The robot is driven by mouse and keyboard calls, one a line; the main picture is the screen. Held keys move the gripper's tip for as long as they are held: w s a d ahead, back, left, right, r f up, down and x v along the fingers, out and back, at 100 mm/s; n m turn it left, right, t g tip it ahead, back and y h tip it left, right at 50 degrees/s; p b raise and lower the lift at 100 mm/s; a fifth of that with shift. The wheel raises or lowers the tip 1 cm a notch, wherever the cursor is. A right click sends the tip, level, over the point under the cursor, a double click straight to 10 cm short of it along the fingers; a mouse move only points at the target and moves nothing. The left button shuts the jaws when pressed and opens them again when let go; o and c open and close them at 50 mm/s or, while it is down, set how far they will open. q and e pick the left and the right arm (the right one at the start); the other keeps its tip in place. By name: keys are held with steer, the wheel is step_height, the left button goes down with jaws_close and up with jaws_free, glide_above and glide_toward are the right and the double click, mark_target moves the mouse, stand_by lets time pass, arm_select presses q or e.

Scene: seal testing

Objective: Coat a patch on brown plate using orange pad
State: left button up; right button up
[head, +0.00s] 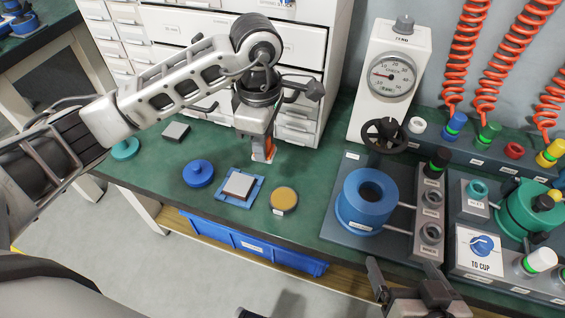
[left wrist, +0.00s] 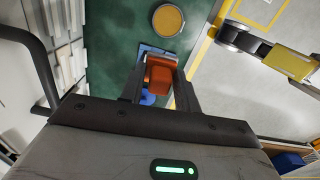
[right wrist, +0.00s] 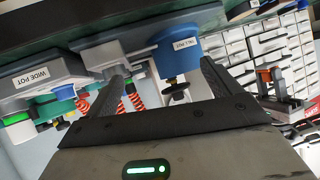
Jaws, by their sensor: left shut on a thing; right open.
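My left gripper (head: 262,153) is shut on the orange pad (head: 269,146), held over the green bench behind the plate. The pad (left wrist: 160,76) shows between the fingers in the left wrist view. A square plate (head: 239,184) with a pale grey top and reddish-brown edge lies on a blue holder (head: 254,194), to the left of and nearer than the pad. It is mostly hidden behind the pad in the left wrist view. A round dish with tan contents (head: 284,199) stands right of the holder. My right gripper (head: 404,268) is open and empty near the front edge.
A blue round knobbed piece (head: 198,174) and a grey block (head: 176,132) lie left of the plate. A blue ring pot (head: 367,198), a dial gauge (head: 392,75) and several coloured fittings crowd the right. White drawers (head: 298,125) stand behind the left gripper.

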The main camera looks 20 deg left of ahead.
arm_select(q)
steer(key=n, duration=0.2)
steer(key=f+n, duration=0.1)
steer(key=n, duration=0.1)
steer(key=d+n, duration=0.1)
steer(key=n, duration=0.1)
steer(key=shift+f, duration=0.2)
steer(key=d+f+n, duration=0.1)
steer(key=f+n, duration=0.1)
steer(key=n, duration=0.4)
steer(key=d+f+n, duration=0.1)
steer(key=f+n, duration=0.1)
steer(key=n, duration=0.5)
steer(key=d+f+n+p, duration=0.1)
steer(key=f+n, duration=0.1)
steer(key=n, duration=0.5)
steer(key=shift+s, duration=0.3)
step_height(320, 180, down, 4)
steer(key=b, duration=0.3)
steer(key=shift+r, duration=0.25)
steer(key=shift+f+b, duration=0.45)
steer(key=shift+b, duration=0.15)
steer(key=shift+f, duration=0.15)
arm_select(e)
steer(key=f, duration=0.3)
steer(key=shift+w+a+f+g, duration=0.3)
steer(key=shift+w+a+f, duration=0.05)
steer(key=shift+a+f, duration=0.05)
steer(key=shift+w+r, duration=0.1)
steer(key=shift+r, duration=0.25)
